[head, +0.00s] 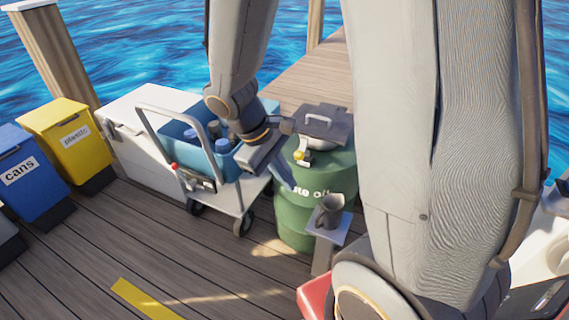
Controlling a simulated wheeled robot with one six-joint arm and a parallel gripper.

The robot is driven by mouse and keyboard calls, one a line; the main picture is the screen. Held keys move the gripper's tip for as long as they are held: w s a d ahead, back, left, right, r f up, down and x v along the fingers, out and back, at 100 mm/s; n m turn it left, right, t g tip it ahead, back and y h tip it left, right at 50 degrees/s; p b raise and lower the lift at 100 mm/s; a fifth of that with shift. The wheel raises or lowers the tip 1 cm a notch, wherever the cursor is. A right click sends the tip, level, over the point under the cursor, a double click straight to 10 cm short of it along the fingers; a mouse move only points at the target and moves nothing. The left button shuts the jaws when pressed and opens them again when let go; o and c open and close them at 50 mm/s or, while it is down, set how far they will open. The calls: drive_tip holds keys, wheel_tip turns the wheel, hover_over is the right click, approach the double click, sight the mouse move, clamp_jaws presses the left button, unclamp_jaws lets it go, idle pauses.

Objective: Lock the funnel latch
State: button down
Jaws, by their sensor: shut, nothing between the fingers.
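A green oil drum (310,215) stands right of centre in the head view. A grey funnel with a dark hinged lid (322,124) sits on its top, and the lid looks closed. A small latch with a yellow knob (299,156) is at the funnel's front left edge.
A trolley (215,195) with a blue crate (188,158) of bottles stands left of the drum. A white chest (140,120), yellow bin (62,138) and blue bin (30,180) are further left. A small stand with a grey cup (329,211) is before the drum.

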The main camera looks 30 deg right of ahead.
sight(302, 154)
drive_tip(key=w+f+n+t+h+b, duration=0.2)
drive_tip(key=w+f+n, duration=0.2)
drive_tip(key=w, duration=0.5)
drive_tip(key=w+a+f+n+t+h+b, duration=0.1)
drive_tip(key=w+f+n+t+h+b, duration=0.1)
drive_tip(key=w, duration=0.7)
wheel_tip(302, 154, down, 2)
drive_tip(key=shift+w+f+n+t+h, duration=0.15)
drive_tip(key=shift+n+t+h, duration=0.65)
drive_tip(key=shift+n, duration=0.4)
drive_tip(key=w+d+f, duration=0.1)
drive_tip(key=d+f, duration=0.3)
drive_tip(key=d, duration=0.6)
drive_tip(key=shift+w+d, duration=0.3)
drive_tip(key=shift+d, duration=0.05)
drive_tip(key=shift+p, duration=0.3)
